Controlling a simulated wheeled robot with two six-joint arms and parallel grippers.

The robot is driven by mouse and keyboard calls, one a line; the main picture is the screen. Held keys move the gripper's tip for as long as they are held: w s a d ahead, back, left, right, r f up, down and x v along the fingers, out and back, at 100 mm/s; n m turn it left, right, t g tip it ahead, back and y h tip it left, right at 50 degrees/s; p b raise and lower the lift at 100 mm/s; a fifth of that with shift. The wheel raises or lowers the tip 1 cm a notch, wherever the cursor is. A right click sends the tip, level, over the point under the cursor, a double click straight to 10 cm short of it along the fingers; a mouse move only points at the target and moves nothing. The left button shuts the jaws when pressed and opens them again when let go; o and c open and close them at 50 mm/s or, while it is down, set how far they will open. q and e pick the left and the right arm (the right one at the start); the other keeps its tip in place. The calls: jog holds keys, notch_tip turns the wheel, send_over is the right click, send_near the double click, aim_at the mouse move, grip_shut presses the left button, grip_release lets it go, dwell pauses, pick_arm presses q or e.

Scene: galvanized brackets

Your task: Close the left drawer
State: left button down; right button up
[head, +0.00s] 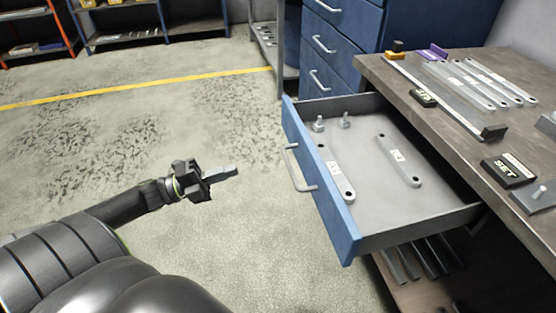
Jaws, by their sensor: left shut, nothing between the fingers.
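The open drawer (352,235) has a blue front with a grey handle (297,170) and juts out from under the workbench top toward the left. Inside it lie two galvanized brackets, one labelled bar (335,172) near the front and another bar (398,160) farther in, plus two bolts (319,123) near the back wall. My left gripper (236,171) is shut and empty, left of the drawer handle and apart from it, pointing right toward it. My right gripper is not in view.
The workbench (464,128) holds several long brackets (470,84), a black SET block (508,170) and a metal rail. A blue cabinet (342,45) with shut drawers stands behind. Rods (415,260) lie on a shelf below the drawer. The floor to the left is clear.

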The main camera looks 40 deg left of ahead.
pick_arm(q)
jog(key=b+x, duration=0.1)
jog(key=x, duration=1)
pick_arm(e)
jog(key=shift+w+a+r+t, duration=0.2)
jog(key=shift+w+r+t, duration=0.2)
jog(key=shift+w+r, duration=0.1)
pick_arm(q)
jog(key=shift+w, duration=0.1)
